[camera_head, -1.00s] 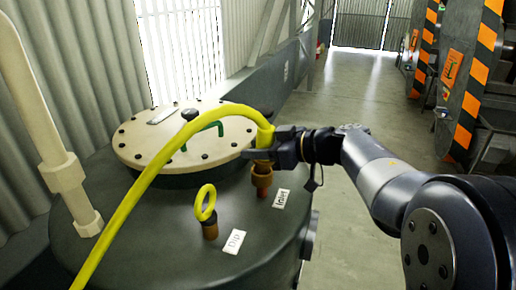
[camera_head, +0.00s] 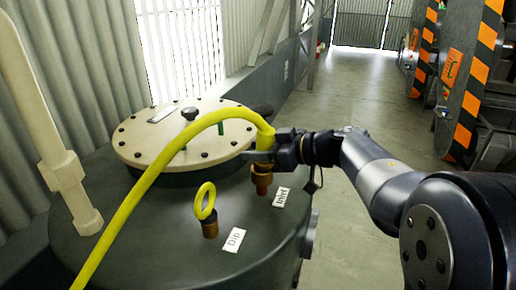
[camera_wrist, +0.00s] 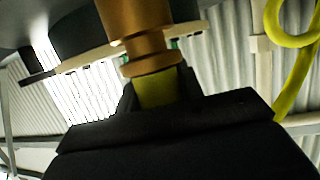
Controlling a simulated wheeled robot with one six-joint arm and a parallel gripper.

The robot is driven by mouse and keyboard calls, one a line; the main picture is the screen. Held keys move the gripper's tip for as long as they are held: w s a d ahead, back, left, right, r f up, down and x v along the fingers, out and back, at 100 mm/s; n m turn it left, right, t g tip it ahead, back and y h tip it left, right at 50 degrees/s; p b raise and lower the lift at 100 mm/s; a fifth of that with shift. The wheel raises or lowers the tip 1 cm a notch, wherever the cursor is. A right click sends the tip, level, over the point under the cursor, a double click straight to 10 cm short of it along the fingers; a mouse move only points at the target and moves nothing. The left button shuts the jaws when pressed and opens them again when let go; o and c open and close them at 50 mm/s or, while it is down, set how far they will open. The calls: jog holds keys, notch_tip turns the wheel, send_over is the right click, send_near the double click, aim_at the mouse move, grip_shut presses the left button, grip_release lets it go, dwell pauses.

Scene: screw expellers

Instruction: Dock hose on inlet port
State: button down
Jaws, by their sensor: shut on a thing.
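The yellow hose (camera_head: 160,168) arches over the tank top from the lower left, and its end bends down into my gripper (camera_head: 262,155). My gripper is shut on the hose end, directly above the brass inlet port (camera_head: 262,178) beside the "Inlet" label (camera_head: 281,197). In the wrist view the brass fitting (camera_wrist: 152,45) lines up with the yellow hose end (camera_wrist: 158,90) between my jaws and looks in contact with it. How deeply they are joined I cannot tell. In the head view the jaws partly hide the joint.
The dip port with a yellow ring (camera_head: 205,202) stands left of the inlet, near the "Dip" label (camera_head: 234,240). A cream bolted hatch (camera_head: 150,150) with a dark knob lies behind. A cream pipe (camera_head: 62,165) rises at left. Open floor (camera_head: 350,100) lies right.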

jog(key=shift+f, duration=0.7)
jog(key=c, duration=1.2)
grip_release()
jog(key=shift+c, duration=0.2)
jog(key=shift+v, duration=1.3)
jog(key=v, duration=0.8)
jog(key=shift+d, duration=0.2)
jog(key=shift+s, duration=0.1)
